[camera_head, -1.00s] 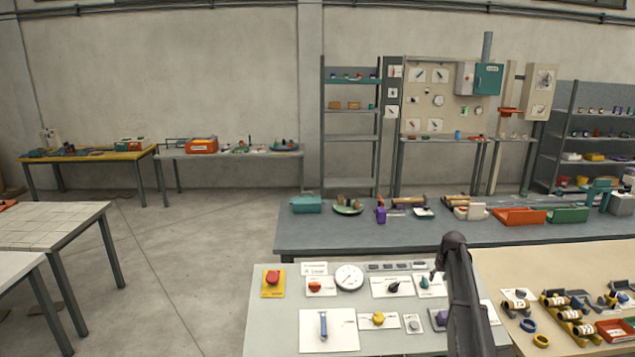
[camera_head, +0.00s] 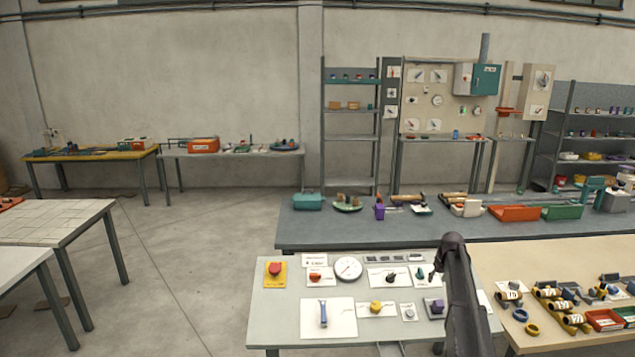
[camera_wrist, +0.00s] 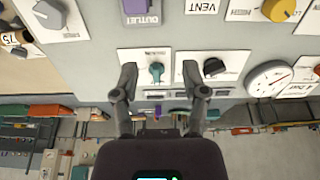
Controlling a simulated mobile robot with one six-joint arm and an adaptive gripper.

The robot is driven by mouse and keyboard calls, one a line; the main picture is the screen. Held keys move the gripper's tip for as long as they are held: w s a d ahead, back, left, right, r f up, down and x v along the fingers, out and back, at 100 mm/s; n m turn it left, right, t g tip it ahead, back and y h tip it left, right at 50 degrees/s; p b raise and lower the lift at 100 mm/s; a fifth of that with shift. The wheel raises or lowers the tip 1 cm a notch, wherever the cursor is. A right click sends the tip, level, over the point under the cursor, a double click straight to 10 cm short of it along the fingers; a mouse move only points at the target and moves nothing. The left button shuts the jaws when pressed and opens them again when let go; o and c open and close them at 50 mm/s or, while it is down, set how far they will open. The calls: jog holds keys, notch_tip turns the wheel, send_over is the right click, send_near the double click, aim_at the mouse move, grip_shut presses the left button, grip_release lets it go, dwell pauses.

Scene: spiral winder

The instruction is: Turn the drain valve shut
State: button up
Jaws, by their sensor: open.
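No label that I can read says drain, so I cannot tell for sure which control is the drain valve. In the wrist view my gripper (camera_wrist: 159,80) is open, with one finger on each side of a teal knob (camera_wrist: 156,72) on a white plate. The fingers look apart from it, and their height above the panel is unclear. The teal knob also shows in the head view (camera_head: 420,273), close to my arm.
The pale control panel (camera_head: 285,330) also carries a red button (camera_head: 275,268), a gauge (camera_head: 348,269), a black knob (camera_wrist: 214,67), a yellow knob (camera_head: 376,307) and a purple outlet knob (camera_head: 437,306). A bench with pipe fittings (camera_head: 555,300) stands at the right.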

jog(key=s+a+f+g+b, duration=0.1)
jog(key=s+a+f+b, duration=0.2)
jog(key=s+a, duration=0.5)
jog(key=s+a+f+g+b, duration=0.1)
jog(key=s+a+f+b, duration=0.2)
jog(key=s+a, duration=0.6)
jog(key=s+a+f+g+b, duration=0.1)
jog(key=s+a+f+b, duration=0.2)
jog(key=s, duration=1.9)
jog(key=a+f, duration=0.2)
jog(key=a, duration=0.3)
jog(key=shift+s+a+m+g+b, duration=0.3)
jog(key=shift+s, duration=0.05)
